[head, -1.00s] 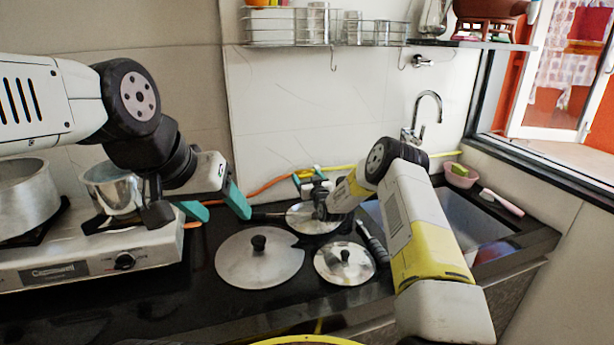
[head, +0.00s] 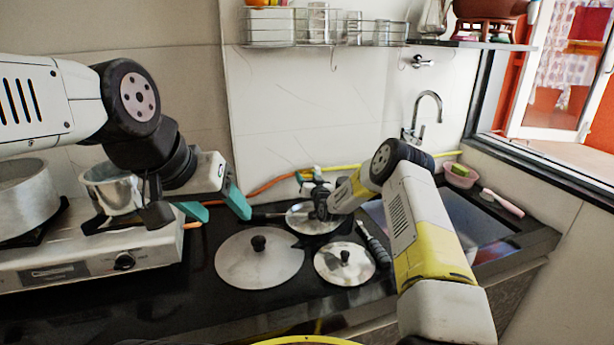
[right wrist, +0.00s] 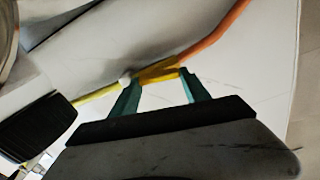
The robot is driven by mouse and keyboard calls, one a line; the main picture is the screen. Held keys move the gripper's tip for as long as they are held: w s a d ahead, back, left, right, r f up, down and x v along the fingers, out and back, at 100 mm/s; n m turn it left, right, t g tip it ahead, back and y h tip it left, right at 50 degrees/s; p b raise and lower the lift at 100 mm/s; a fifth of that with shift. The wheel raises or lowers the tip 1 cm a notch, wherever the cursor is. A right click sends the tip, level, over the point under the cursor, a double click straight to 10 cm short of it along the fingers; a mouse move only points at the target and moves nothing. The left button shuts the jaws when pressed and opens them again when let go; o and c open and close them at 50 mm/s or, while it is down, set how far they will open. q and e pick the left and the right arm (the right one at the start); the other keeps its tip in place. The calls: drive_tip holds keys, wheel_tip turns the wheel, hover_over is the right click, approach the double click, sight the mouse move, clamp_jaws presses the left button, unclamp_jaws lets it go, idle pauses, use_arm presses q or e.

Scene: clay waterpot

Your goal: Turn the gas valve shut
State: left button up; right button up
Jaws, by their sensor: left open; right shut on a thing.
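The gas valve shows in the right wrist view as a yellow piece (right wrist: 158,72) between an orange hose and a yellow hose. It lies against the white wall. My right gripper (right wrist: 158,88) has its teal fingers on either side of this yellow piece and is shut on it. In the head view my right gripper (head: 309,178) is at the back wall, where the orange and yellow hoses meet. The valve is mostly hidden there by the gripper. My left gripper (head: 222,208) is open and empty, beside the stove's right end, well left of the valve.
A gas stove (head: 90,255) with a large pot (head: 25,200) and a smaller pot (head: 112,188) stands left. Several metal lids, such as the large one (head: 262,272), lie on the black counter. A sink (head: 455,225) is right. A wire rack (head: 325,32) hangs above.

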drive_tip(key=m, duration=0.4)
drive_tip(key=shift+f+m, duration=0.15)
drive_tip(key=shift+m, duration=0.15)
drive_tip(key=m, duration=0.3)
drive_tip(key=shift+m, duration=0.4)
drive_tip(key=m, duration=0.5)
drive_tip(key=shift+a+f+m, duration=0.1)
drive_tip(key=shift+m, duration=0.2)
drive_tip(key=shift+a+m, duration=0.1)
drive_tip(key=shift+m, duration=0.7)
drive_tip(key=o, duration=1.4)
drive_tip(key=shift+s+a+r, duration=0.1)
drive_tip(key=shift+s+r, duration=0.05)
drive_tip(key=shift+r, duration=0.05)
drive_tip(key=shift+d+f, duration=0.2)
drive_tip(key=shift+d, duration=0.1)
drive_tip(key=shift+v, duration=3.85)
